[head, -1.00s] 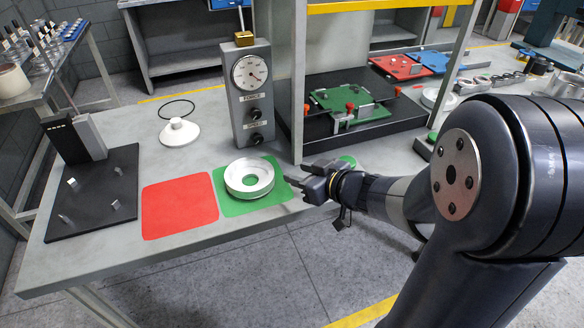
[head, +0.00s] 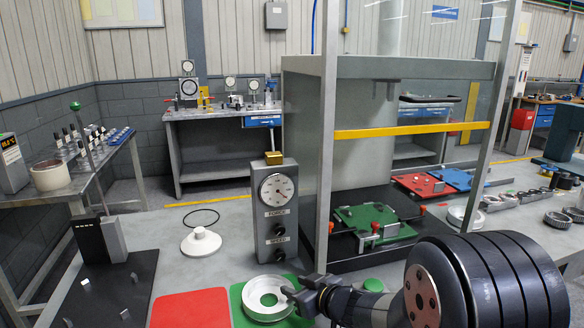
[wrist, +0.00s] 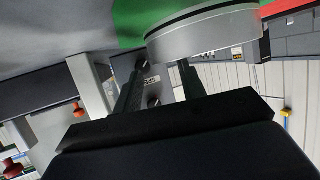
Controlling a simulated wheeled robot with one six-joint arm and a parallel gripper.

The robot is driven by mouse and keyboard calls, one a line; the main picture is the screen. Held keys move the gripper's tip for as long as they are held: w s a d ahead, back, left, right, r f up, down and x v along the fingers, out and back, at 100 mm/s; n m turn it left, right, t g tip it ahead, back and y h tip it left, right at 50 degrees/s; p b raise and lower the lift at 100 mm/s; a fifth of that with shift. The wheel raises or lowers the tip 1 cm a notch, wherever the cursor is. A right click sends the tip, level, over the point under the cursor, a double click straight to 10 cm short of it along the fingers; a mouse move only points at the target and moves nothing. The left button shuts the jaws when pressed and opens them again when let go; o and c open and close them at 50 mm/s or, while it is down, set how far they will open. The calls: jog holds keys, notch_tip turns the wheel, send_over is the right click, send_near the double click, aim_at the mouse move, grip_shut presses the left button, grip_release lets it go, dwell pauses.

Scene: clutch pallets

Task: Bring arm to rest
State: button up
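My gripper (head: 288,292) is just right of a silver-white ring part (head: 265,297) that lies on the green square mat (head: 238,312). In the wrist view my two fingers (wrist: 163,62) stand apart with a clear gap between them, and nothing shows held. The ring part (wrist: 205,32) shows just beyond the fingertips there. I cannot tell whether a finger touches it. My arm reaches in from the lower right of the head view.
A grey box with a dial (head: 277,205) stands behind the ring. A press frame (head: 322,150) rises behind my gripper, with a green fixture plate (head: 365,222) inside. A red mat (head: 190,310), a white knobbed disc (head: 201,242) and a black plate (head: 110,290) lie to the left.

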jog(key=shift+x, duration=1.05)
notch_tip(320, 180, up, 5)
jog(key=shift+p, duration=1.1)
jog(key=shift+f, duration=0.15)
